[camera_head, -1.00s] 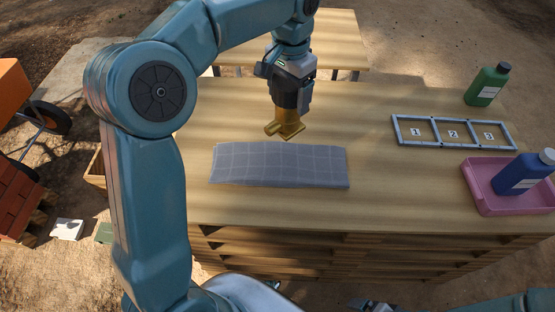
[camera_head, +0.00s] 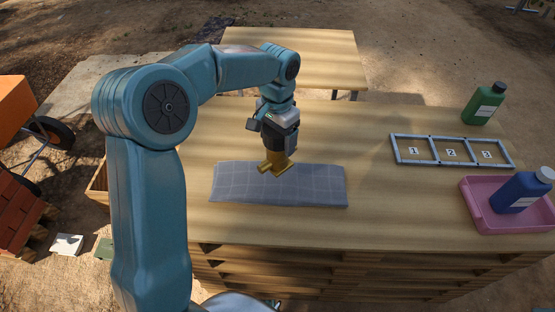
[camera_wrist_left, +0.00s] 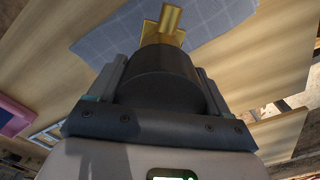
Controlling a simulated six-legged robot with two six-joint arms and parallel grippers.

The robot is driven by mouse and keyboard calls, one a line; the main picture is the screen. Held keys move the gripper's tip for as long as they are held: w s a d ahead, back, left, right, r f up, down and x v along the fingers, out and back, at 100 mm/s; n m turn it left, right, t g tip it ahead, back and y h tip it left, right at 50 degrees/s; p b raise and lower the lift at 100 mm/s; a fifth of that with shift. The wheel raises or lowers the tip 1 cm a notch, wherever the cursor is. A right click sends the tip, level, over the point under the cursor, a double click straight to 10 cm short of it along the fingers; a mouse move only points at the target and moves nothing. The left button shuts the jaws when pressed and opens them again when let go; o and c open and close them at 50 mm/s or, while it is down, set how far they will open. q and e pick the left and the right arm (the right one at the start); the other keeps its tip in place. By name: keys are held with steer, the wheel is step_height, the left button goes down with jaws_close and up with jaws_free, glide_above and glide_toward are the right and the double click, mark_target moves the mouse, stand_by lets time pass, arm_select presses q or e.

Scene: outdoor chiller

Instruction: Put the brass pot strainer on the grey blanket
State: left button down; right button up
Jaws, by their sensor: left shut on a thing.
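The brass pot strainer (camera_head: 277,162) is held in my left gripper (camera_head: 279,151), which points down over the grey blanket (camera_head: 235,185). The strainer's lower end overlaps the blanket's far edge in the head view; I cannot tell whether it touches. The blanket lies flat on the wooden table with a faint grid pattern. In the left wrist view the strainer (camera_wrist_left: 165,24) sticks out beyond the dark gripper body, with the blanket (camera_wrist_left: 110,38) behind it. The fingertips are mostly hidden. My right gripper does not show.
On the table's right are a frame with numbered compartments (camera_head: 433,137), a green bottle (camera_head: 483,104) and a pink tray (camera_head: 481,212) with a blue bottle (camera_head: 521,193). Another wooden table (camera_head: 325,48) stands behind. The wood between blanket and frame is clear.

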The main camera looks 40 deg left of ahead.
mark_target(277, 158)
arm_select(q)
step_height(277, 158, down, 7)
steer(key=shift+a+f, duration=0.1)
steer(key=shift+f, duration=0.4)
